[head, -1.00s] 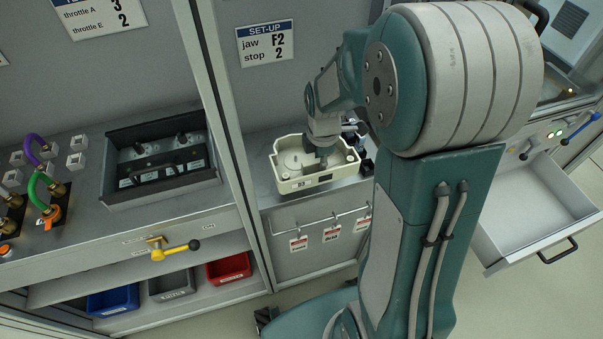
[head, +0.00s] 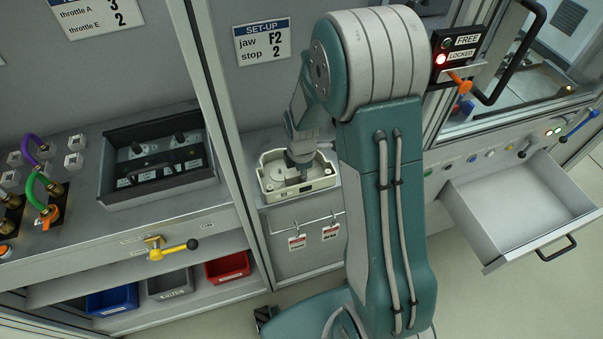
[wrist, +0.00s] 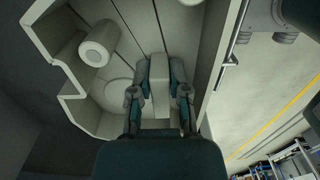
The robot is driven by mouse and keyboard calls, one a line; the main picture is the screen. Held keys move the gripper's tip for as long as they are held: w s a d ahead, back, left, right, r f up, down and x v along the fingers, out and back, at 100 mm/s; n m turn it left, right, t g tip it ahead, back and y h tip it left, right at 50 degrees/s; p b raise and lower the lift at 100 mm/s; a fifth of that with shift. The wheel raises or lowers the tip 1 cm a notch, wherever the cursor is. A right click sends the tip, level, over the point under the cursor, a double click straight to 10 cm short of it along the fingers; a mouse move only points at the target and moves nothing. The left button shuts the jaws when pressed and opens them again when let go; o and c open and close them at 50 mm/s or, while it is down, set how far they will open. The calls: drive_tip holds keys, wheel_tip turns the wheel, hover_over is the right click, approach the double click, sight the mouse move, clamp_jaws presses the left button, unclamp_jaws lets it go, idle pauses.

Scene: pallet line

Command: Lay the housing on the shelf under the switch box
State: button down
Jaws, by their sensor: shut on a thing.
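The housing (head: 267,184) is a cream open-topped tray with round features inside, at the middle of the head view in front of the narrow bench bay. My gripper (head: 300,166) reaches down into it. In the wrist view my gripper (wrist: 160,82) is shut on an upright rib inside the housing (wrist: 70,103). Whether the housing's underside touches the bench cannot be told. At left, a dark box with knobs (head: 106,166) stands on the bench, perhaps the switch box.
A blue bin (head: 112,301), a grey bin (head: 172,285) and a red bin (head: 228,267) stand on the low shelf. A yellow lever (head: 172,250) juts above them. A frame post (head: 222,130) divides the bays. An open drawer (head: 525,205) is at right.

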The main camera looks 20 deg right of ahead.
drive_tip(key=c, duration=0.6)
unclamp_jaws()
drive_tip(key=shift+r, duration=0.1)
wheel_tip(320, 180, up, 11)
drive_tip(key=s+a+r+m+t, duration=0.1)
drive_tip(key=s+r+m+t, duration=0.4)
drive_tip(key=s+r+m, duration=1.1)
drive_tip(key=shift+s+a+m+t, duration=0.3)
drive_tip(key=shift+s+m, duration=0.7)
drive_tip(key=shift+s, duration=0.75)
